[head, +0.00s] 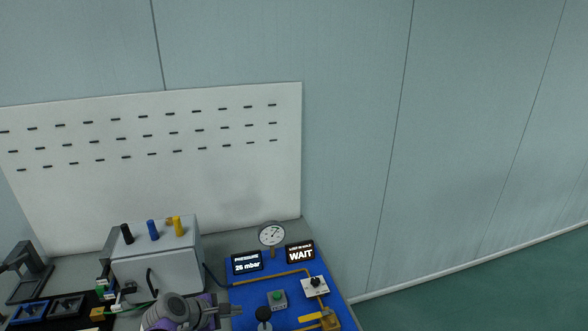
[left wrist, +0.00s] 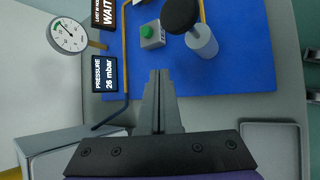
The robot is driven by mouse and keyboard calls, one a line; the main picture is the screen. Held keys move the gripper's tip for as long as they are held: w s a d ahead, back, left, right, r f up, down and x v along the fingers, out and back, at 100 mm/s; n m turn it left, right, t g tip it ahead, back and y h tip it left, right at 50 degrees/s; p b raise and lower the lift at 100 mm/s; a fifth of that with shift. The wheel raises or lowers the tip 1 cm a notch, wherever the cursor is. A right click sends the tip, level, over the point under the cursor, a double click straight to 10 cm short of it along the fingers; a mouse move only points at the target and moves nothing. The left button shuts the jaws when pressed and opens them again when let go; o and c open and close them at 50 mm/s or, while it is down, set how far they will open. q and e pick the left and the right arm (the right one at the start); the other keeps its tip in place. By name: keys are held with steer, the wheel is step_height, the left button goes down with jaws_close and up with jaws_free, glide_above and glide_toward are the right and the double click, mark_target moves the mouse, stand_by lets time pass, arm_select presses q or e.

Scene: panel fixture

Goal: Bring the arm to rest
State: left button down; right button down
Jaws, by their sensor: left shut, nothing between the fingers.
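My left gripper (head: 238,309) is at the bottom of the head view, shut and empty, at the left edge of the blue panel (head: 245,290). In the left wrist view its closed fingers (left wrist: 158,75) point over the blue panel (left wrist: 240,75), apart from the green button (left wrist: 147,31) and the black knob (left wrist: 181,14). The pressure display (head: 247,262) reads 26 mbar. The other display (head: 300,252) reads WAIT. My right gripper is not in view.
A dial gauge (head: 271,235) stands behind the panel. A grey box (head: 158,265) with black, blue and yellow posts is left of it. A yellow valve (head: 322,320) sits at the front right. A grey tray (left wrist: 270,150) shows in the left wrist view. A slotted white board (head: 220,180) stands behind.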

arm_select(q)
steer(key=s+a+r+m+g+y, duration=0.1)
steer(key=s+m+y, duration=0.4)
steer(key=s+m, duration=1.4)
steer(key=shift+s+a+r+y, duration=0.3)
steer(key=shift+s+a+r, duration=0.15)
steer(key=shift+s, duration=2.5)
stand_by(3.2)
